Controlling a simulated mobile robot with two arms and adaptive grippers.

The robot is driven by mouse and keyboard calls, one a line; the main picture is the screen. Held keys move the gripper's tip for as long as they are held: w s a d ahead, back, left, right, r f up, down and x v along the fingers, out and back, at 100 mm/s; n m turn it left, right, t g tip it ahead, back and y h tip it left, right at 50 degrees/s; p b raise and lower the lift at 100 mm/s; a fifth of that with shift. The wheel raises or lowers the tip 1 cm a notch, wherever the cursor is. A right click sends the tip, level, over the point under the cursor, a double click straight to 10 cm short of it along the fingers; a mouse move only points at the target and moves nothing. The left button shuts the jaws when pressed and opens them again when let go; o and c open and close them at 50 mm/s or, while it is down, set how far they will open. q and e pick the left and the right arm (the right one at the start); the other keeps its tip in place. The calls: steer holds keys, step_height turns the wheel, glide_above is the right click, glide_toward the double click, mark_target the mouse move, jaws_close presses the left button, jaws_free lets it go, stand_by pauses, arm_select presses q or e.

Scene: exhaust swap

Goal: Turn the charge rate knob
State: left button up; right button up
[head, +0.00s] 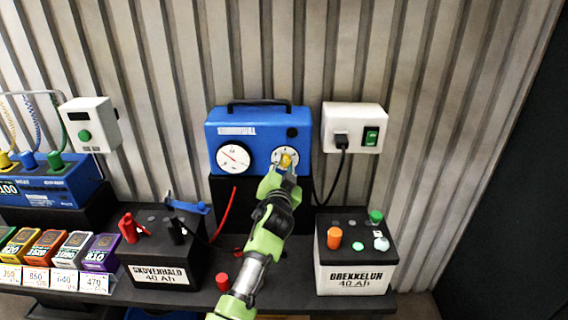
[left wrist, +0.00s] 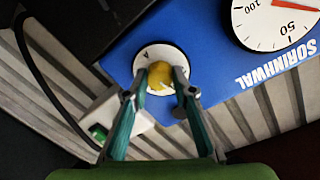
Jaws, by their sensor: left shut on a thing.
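The blue charger (head: 255,128) stands against the corrugated wall with a round gauge (head: 233,158) on its left and a yellow knob (head: 286,160) on a white dial at its right. My left gripper (head: 284,168) reaches up to the dial and covers its lower part. In the left wrist view the two fingers of my left gripper (left wrist: 163,88) close on both sides of the yellow knob (left wrist: 160,76). The white dial (left wrist: 147,55) shows around it; its lower markings are partly hidden by the fingers. My right gripper is not in view.
A white socket box with a green switch (head: 371,136) hangs right of the charger, with a black cable plugged in. Black-and-white batteries (head: 355,280) (head: 165,262) stand on the bench on either side of my arm.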

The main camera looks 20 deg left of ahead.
arm_select(q)
steer(key=shift+r+m, duration=0.1)
steer(key=shift+m, duration=0.8)
steer(key=o, duration=1.1)
steer(key=shift+w+a, duration=0.1)
steer(key=v, duration=1.2)
